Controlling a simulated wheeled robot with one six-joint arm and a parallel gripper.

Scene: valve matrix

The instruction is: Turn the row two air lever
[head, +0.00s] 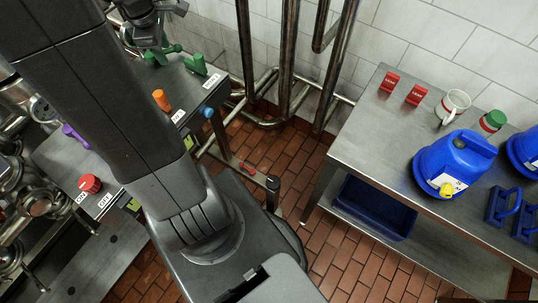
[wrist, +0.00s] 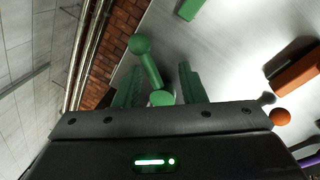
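The valve panel (head: 60,155) stands at the left in the head view, with coloured levers and small white labels too small to read surely. A green lever with a ball end (wrist: 138,45) shows in the wrist view, leaning up and left from its round base. My gripper (wrist: 158,82) is open, its two green-looking fingers standing on either side of the lever's lower part; contact cannot be told. In the head view my gripper (head: 160,50) is over the panel's far end, partly hidden by my arm. A second green handle (head: 195,63) is just right of it, also in the wrist view (wrist: 190,8).
An orange lever (head: 160,100), a blue knob (head: 207,112), a purple lever (head: 74,135) and a red knob (head: 90,184) are on or beside the panel. Steel pipes (head: 286,60) run along the tiled wall. A steel table (head: 375,135) with blue containers stands at right.

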